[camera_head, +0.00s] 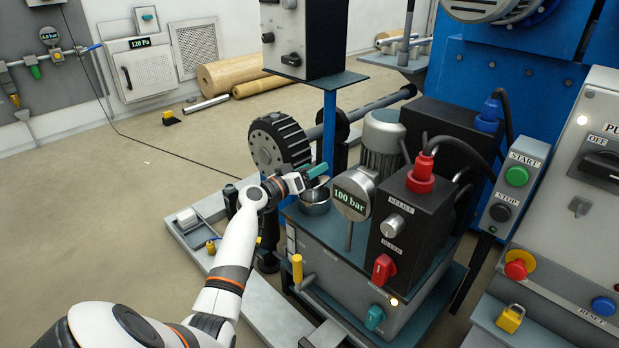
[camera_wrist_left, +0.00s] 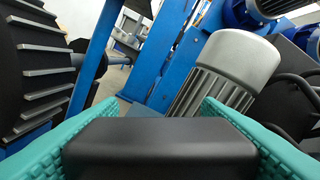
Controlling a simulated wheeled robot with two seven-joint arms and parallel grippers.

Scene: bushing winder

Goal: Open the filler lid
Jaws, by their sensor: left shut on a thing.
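The filler (camera_head: 314,206) is a short silver cup on top of the grey-blue hydraulic tank (camera_head: 340,268), left of the round 100 bar gauge (camera_head: 351,196). My left gripper (camera_head: 317,171), with teal fingers, is just above the filler. In the left wrist view, its teal pads are shut on a black, smooth block-like part (camera_wrist_left: 160,148), which looks like the grip of the filler lid. The lid itself is mostly hidden by the fingers, so I cannot tell its exact tilt. My right gripper does not show.
A silver motor (camera_head: 382,140) and a black valve box (camera_head: 408,222) with a red plug stand right of the filler. A black toothed wheel (camera_head: 278,145) and a blue post (camera_head: 329,125) stand close behind my left gripper. Open floor lies to the left.

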